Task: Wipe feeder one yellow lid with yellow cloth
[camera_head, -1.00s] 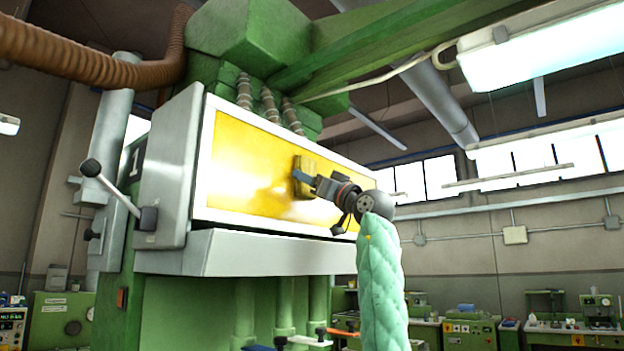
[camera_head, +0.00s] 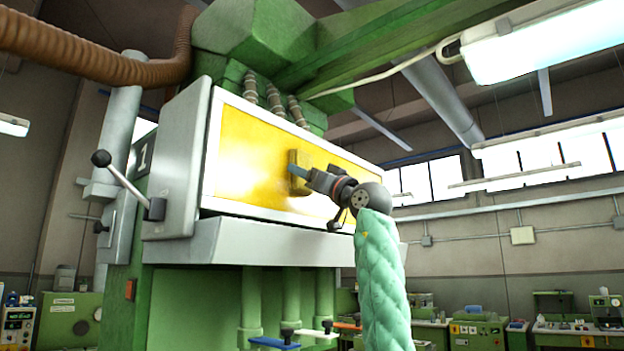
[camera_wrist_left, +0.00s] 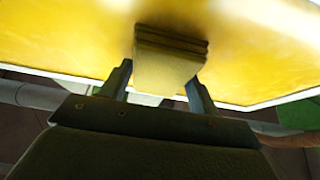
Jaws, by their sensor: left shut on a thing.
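The yellow lid (camera_head: 255,155) is a wide glossy panel in a white frame on the front of the green machine marked 1. It also fills the top of the left wrist view (camera_wrist_left: 70,35). My left gripper (camera_head: 303,174) is in front of the lid's middle. It is shut on the folded yellow cloth (camera_head: 296,172). In the left wrist view the cloth (camera_wrist_left: 168,62) sits between the two fingers, its far edge at the lid; it seems to touch it. My right gripper is not in view.
A grey lever with a black knob (camera_head: 101,158) sticks out at the machine's left side. A grey ledge (camera_head: 260,245) runs below the lid. Small blue and white handles (camera_head: 273,343) are under it. A brown hose (camera_head: 80,45) crosses the upper left.

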